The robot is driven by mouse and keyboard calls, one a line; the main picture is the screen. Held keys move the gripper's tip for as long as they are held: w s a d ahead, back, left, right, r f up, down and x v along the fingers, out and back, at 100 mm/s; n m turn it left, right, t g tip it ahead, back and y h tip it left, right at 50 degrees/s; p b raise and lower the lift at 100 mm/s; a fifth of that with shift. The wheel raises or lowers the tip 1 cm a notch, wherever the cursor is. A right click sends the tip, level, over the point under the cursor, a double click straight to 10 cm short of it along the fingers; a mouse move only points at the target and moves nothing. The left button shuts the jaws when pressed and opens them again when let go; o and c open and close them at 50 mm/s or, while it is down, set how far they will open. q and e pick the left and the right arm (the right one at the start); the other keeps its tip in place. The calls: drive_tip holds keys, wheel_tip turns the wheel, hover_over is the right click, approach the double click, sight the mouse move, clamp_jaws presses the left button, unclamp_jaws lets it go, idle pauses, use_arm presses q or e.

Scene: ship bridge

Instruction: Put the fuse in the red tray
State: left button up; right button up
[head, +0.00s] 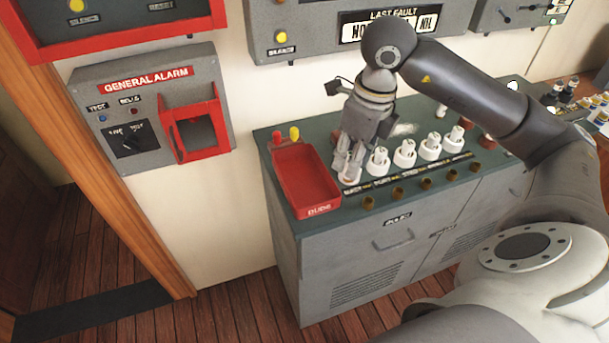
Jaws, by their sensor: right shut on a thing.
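The red tray (307,182) lies on the left end of the grey-green cabinet top, with a label on its front edge; it looks empty. My right gripper (348,167) points down just right of the tray, over the leftmost white fuse holder (352,178) in the row. It is shut on a fuse there; the fingers hide most of it. I cannot tell whether the fuse is still seated in the holder. More white fuses in round holders (404,152) stand in a row to the right. My left gripper is out of view.
A red and a yellow piece (294,133) stand behind the tray. Several brown knobs (397,193) line the cabinet's front edge. The general alarm box (150,110) is on the wall at left. Small bottles (571,88) stand at far right. Wooden floor left of the cabinet is clear.

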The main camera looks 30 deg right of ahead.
drive_tip(key=w+f+p, duration=0.2)
drive_tip(key=w+f, duration=0.1)
drive_tip(key=w, duration=0.1)
drive_tip(key=w+a+f+p, duration=0.1)
drive_tip(key=w+f, duration=0.2)
drive_tip(key=w, duration=0.1)
drive_tip(key=w+f+p, duration=0.2)
drive_tip(key=w+f, duration=0.1)
drive_tip(key=w, duration=0.1)
drive_tip(key=shift+w+a+p, duration=0.3)
drive_tip(key=shift+w+a, duration=0.05)
drive_tip(key=shift+w+f, duration=0.15)
drive_tip(key=shift+f, duration=0.05)
wheel_tip(320, 180, down, 3)
drive_tip(key=shift+w+r+p, duration=0.1)
drive_tip(key=shift+p, duration=1.05)
drive_tip(key=shift+f, duration=0.25)
drive_tip(key=shift+f, duration=0.1)
